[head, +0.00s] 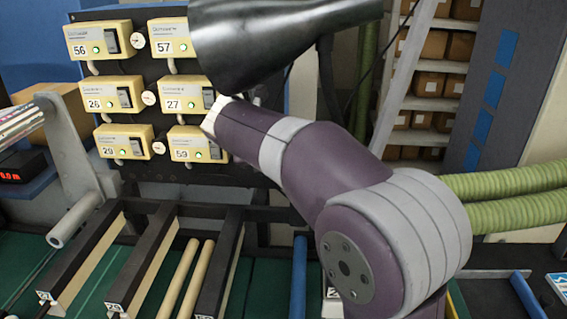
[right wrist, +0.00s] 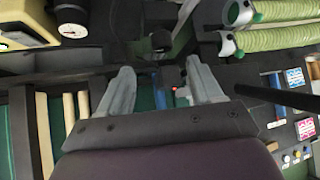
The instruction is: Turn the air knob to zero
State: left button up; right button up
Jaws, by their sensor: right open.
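In the head view my right arm reaches from the lower right toward a dark panel of yellow boxes, and its gripper cannot be made out there. In the right wrist view my right gripper (right wrist: 160,68) is open, its two grey fingers apart with nothing held between them. A dark, knob-like part (right wrist: 161,40) shows beyond the fingertips, apart from them; I cannot tell whether it is the air knob. A round gauge (right wrist: 73,30) with a pale face is at the upper left of that view. My left gripper is in neither view.
Yellow numbered boxes (head: 105,92) with green lights fill the panel. A large black cone-shaped body (head: 275,38) hangs above my arm. Green ribbed hoses (head: 510,183) run at the right. Dark rails (head: 145,260) and pale rods lie below the panel over a green surface.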

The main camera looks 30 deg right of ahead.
jog(key=p+x, duration=0.3)
jog(key=x, duration=0.8)
jog(key=shift+d+r, duration=0.15)
jog(key=shift+s+a, duration=0.3)
jog(key=shift+a, duration=0.05)
jog(key=c, duration=1.1)
